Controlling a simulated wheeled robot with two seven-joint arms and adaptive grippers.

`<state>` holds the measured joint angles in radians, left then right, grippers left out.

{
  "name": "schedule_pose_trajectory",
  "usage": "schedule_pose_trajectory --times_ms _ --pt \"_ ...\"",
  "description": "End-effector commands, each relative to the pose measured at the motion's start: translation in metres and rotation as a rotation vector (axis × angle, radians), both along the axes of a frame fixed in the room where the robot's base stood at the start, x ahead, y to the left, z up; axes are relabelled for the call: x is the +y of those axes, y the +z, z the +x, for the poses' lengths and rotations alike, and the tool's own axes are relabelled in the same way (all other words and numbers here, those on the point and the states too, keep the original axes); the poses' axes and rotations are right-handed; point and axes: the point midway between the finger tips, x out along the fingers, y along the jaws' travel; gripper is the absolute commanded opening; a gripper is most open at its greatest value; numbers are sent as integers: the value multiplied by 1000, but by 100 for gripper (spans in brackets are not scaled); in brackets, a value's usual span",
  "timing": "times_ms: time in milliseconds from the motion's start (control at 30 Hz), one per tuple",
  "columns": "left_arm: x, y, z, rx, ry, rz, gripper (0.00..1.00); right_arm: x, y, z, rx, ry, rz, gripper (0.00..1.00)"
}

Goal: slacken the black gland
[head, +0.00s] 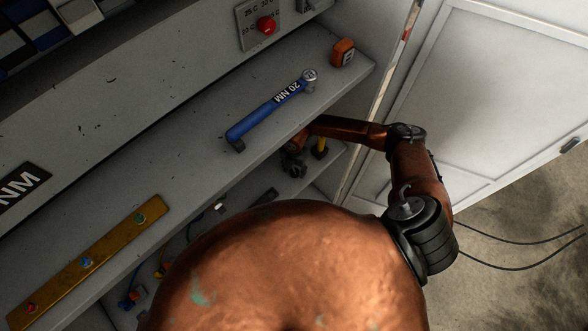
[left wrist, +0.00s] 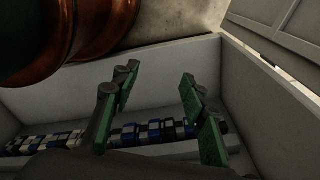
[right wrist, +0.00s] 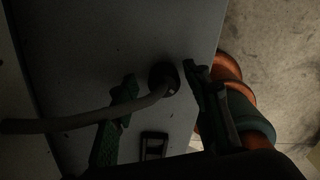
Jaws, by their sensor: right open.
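The black gland (right wrist: 164,77) shows in the right wrist view as a dark round fitting on a grey panel. A grey cable (right wrist: 85,118) runs from it to the left. My right gripper (right wrist: 160,73) is open, with one finger on each side of the gland; I cannot tell whether either touches it. In the head view my right gripper (head: 293,162) is below the shelf's front edge, and no gland can be made out there. My left gripper (left wrist: 156,78) is open and empty in the left wrist view, away from the gland.
A yellow bar (head: 95,262) with coloured knobs lies at lower left. A white door (head: 480,90) stands at right.

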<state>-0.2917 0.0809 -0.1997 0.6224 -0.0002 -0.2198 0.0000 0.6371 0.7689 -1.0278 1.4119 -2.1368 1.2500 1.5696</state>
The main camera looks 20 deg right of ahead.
Motion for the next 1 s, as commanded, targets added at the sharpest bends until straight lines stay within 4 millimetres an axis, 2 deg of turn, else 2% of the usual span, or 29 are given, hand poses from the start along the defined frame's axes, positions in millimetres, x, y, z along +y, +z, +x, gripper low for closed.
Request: schedule_pose_trajectory --times_ms 33,133,400,667,1000 --pt "-1 1 14 -18 -3 -1 40 0 -1 -1 1 0 0 44" --pt "-1 2 22 -28 -5 -2 40 0 -1 0 2 0 -1 40" --pt "0 -1 -18 22 5 0 40 0 0 0 1 0 0 22" --pt "0 -1 -20 24 6 1 40 0 1 0 2 0 1 4" --pt "-1 -5 -2 1 1 -1 40 0 0 0 1 46 2 2"
